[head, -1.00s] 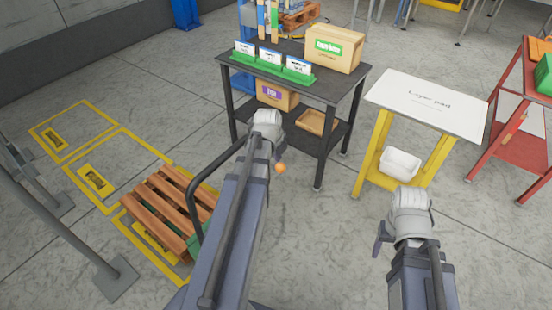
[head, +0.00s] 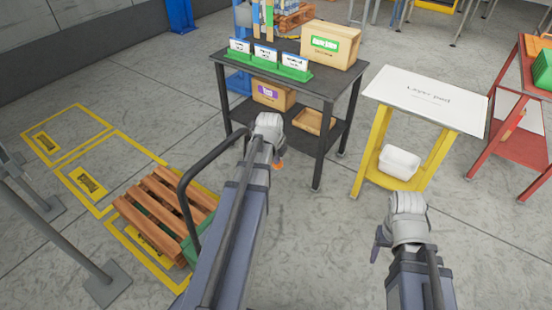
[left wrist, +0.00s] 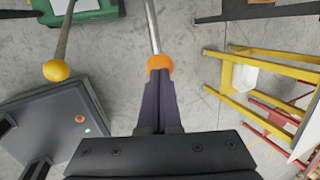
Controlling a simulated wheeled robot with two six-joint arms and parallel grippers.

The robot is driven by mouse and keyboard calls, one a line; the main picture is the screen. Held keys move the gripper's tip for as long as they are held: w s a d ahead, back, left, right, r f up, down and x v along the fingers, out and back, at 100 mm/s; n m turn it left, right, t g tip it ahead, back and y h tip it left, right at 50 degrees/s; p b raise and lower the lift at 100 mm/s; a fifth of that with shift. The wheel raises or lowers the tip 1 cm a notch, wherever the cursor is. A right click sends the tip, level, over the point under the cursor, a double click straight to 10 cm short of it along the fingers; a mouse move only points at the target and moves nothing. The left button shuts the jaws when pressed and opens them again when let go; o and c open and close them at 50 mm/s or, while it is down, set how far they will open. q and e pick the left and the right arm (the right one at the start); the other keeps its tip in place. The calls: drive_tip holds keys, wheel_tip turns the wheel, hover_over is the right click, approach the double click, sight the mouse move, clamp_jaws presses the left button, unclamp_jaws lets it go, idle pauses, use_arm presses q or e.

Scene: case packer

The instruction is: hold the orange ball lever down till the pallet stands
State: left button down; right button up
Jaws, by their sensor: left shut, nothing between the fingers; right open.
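The orange ball (left wrist: 159,63) sits at the end of a metal rod in the left wrist view. My left gripper (left wrist: 160,80) is shut, with its fingertips right at the ball's near edge; I cannot tell whether they press on it. In the head view the ball (head: 278,165) shows only partly, below the tips of my left gripper (head: 277,157). The wooden pallet (head: 165,205) lies low at the left, beside a green base (head: 198,245) partly hidden by my left arm. It does not stand upright. My right gripper (head: 380,245) is open and empty.
A second lever with a yellow ball (left wrist: 56,70) is left of the orange one, near a green machine part (left wrist: 100,8). A dark table (head: 325,82) with boxes stands ahead. A yellow stand (head: 380,135) with a white top is to the right. Floor between is clear.

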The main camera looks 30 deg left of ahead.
use_arm(q)
wheel_tip(320, 180, down, 7)
drive_tip(key=d+y+b, duration=0.1)
drive_tip(key=y+b, duration=0.2)
drive_tip(key=b, duration=0.5)
drive_tip(key=shift+s+d+m+t+b, duration=0.15)
drive_tip(key=shift+d+m+t+b, duration=0.15)
drive_tip(key=shift+d, duration=0.05)
drive_tip(key=shift+f, duration=0.15)
idle(0.4)
drive_tip(key=d+f+p+v, duration=0.1)
drive_tip(key=d+p+v, duration=0.1)
drive_tip(key=p+v, duration=0.9)
drive_tip(key=v, duration=0.3)
drive_tip(key=shift+d, duration=0.3)
drive_tip(key=shift+f, duration=0.1)
